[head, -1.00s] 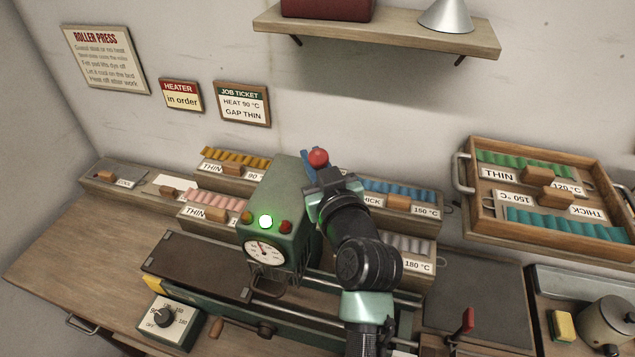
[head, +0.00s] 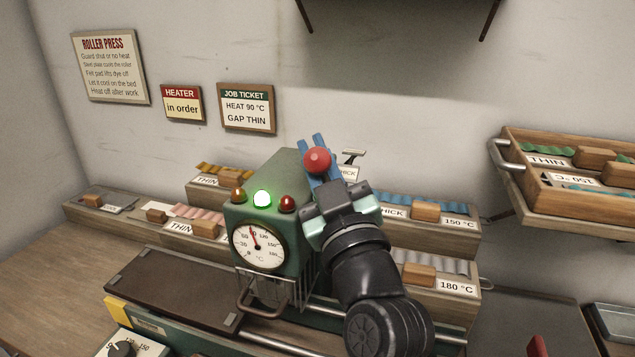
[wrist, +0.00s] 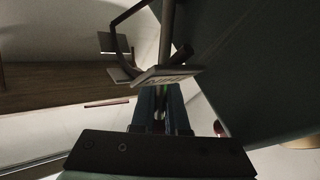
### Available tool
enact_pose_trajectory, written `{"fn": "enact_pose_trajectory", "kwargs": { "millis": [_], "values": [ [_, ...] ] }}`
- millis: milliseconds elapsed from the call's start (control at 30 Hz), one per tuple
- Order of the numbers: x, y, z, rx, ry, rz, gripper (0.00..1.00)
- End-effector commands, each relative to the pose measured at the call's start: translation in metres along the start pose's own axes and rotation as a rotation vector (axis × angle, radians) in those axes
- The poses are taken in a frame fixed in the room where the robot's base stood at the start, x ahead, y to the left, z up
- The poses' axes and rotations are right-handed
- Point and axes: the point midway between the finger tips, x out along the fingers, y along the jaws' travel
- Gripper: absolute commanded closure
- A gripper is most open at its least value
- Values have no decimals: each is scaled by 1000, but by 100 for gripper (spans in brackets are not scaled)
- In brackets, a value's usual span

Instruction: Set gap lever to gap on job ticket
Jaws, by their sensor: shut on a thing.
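The job ticket (head: 247,108) on the wall reads HEAT 90 °C, GAP THIN. The green press (head: 270,215) stands below it, and the gap lever's red ball knob (head: 317,160) shows at its right side. My gripper (head: 311,140) is at the knob, its blue fingers rising behind and beside the ball. It is shut on the lever, though the contact itself is mostly hidden. In the wrist view the fingers (wrist: 156,100) are close together below a metal rod and a small tilted plate (wrist: 165,78), whose lettering seems to read THIN upside down. A plate partly reading HICK (head: 347,174) shows right of the fingers.
Tape boxes flank the press, including the blue-tape THICK 150 °C box (head: 430,215) close to my arm. A wooden tray (head: 570,205) hangs at right.

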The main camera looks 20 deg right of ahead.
Motion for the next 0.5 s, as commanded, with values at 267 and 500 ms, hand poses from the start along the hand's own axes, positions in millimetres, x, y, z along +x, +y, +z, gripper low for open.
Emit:
{"fn": "enact_pose_trajectory", "kwargs": {
  "millis": [267, 500],
  "values": [
    [-9, -6, 1, -23, 39, 7, 100],
    [-12, -9, 0, -20, 37, 4, 100]
  ]
}}
